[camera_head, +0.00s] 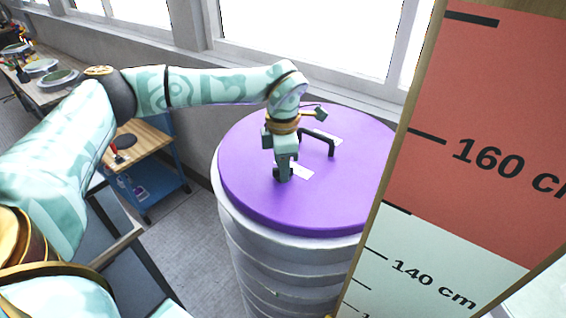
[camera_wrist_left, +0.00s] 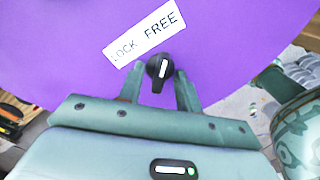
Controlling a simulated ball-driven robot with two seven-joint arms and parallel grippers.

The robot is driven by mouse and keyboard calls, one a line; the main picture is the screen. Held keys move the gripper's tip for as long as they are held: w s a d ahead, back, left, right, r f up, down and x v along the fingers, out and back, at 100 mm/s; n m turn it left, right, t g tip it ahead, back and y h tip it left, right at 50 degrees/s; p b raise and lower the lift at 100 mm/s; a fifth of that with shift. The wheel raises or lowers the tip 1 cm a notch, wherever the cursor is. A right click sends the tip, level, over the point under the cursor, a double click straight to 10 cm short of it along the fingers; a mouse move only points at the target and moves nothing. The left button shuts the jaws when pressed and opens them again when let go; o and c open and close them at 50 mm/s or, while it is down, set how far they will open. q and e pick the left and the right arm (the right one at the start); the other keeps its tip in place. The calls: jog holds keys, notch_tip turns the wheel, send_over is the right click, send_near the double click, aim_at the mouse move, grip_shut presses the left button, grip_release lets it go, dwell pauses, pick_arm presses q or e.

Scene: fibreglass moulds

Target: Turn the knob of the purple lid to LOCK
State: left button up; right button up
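The purple lid (camera_head: 345,190) lies on a tall white ribbed drum (camera_head: 262,250). In the left wrist view the purple lid (camera_wrist_left: 60,40) carries a white label (camera_wrist_left: 145,36) reading LOCK on the left and FREE on the right. Below it is the black knob (camera_wrist_left: 160,70), whose white mark points up and slightly right, towards the FREE side. My left gripper (camera_wrist_left: 160,80) is open, with one finger on each side of the knob and small gaps visible. In the head view my left gripper (camera_head: 283,173) points down at the lid. My right gripper is out of view.
A black handle (camera_head: 318,138) stands up from the lid beyond the gripper. A tall height board (camera_head: 480,130) with cm marks stands close on the right. A blue cart (camera_head: 155,160) with a wooden top is left of the drum. Windows are behind.

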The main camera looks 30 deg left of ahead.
pick_arm(q)
grip_shut()
jog(key=shift+n, duration=0.3)
jog(key=n, duration=0.2)
jog(key=shift+r+n, duration=0.1)
jog(key=shift+n, duration=0.3)
jog(key=n, duration=0.3)
jog(key=shift+n, duration=0.3)
jog(key=n+b, duration=0.1)
jog(key=n, duration=0.4)
jog(key=n+b, duration=0.1)
jog(key=n, duration=0.5)
jog(key=shift+b, duration=0.3)
